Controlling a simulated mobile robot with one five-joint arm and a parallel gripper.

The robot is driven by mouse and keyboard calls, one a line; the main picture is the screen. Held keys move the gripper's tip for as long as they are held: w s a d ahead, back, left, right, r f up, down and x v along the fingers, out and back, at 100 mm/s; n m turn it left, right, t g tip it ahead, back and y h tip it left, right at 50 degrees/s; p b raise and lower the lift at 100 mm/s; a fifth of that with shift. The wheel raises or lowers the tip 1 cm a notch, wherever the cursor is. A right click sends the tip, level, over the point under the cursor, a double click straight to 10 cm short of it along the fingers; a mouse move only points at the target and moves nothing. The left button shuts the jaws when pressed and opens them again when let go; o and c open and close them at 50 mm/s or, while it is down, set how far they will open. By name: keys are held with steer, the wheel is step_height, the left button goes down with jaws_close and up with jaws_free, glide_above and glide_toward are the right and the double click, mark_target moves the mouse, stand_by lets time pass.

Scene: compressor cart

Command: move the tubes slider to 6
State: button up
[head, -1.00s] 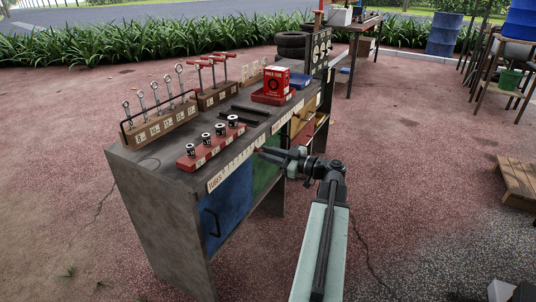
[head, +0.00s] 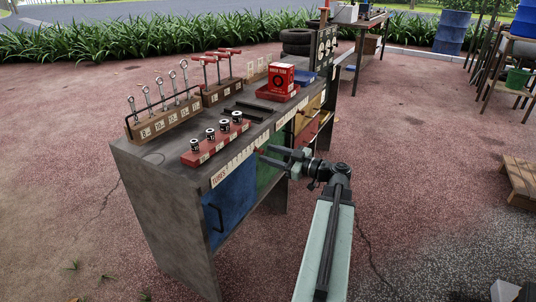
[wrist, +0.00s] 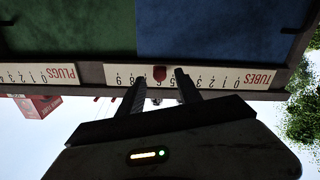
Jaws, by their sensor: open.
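The tubes slider is a small red knob on the white numbered TUBES strip (head: 228,166) along the cart's top front edge. In the wrist view the strip (wrist: 225,79) appears upside down, and the red knob (wrist: 159,73) stands in line with about the 6, though its protruding body makes the exact mark hard to judge. My gripper (wrist: 160,88) is open, with one finger on each side of the knob and a visible gap to both. In the head view my gripper (head: 267,155) is at the front edge, close to the knob (head: 259,151).
A PLUGS strip (wrist: 40,74) continues beside the TUBES strip. Blue (head: 230,205) and green panels lie below the edge. On the cart top are a red socket block (head: 216,145), a wrench rack (head: 160,124) and a red box (head: 280,78).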

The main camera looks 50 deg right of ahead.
steer(key=v, duration=0.6)
steer(key=shift+s, duration=0.25)
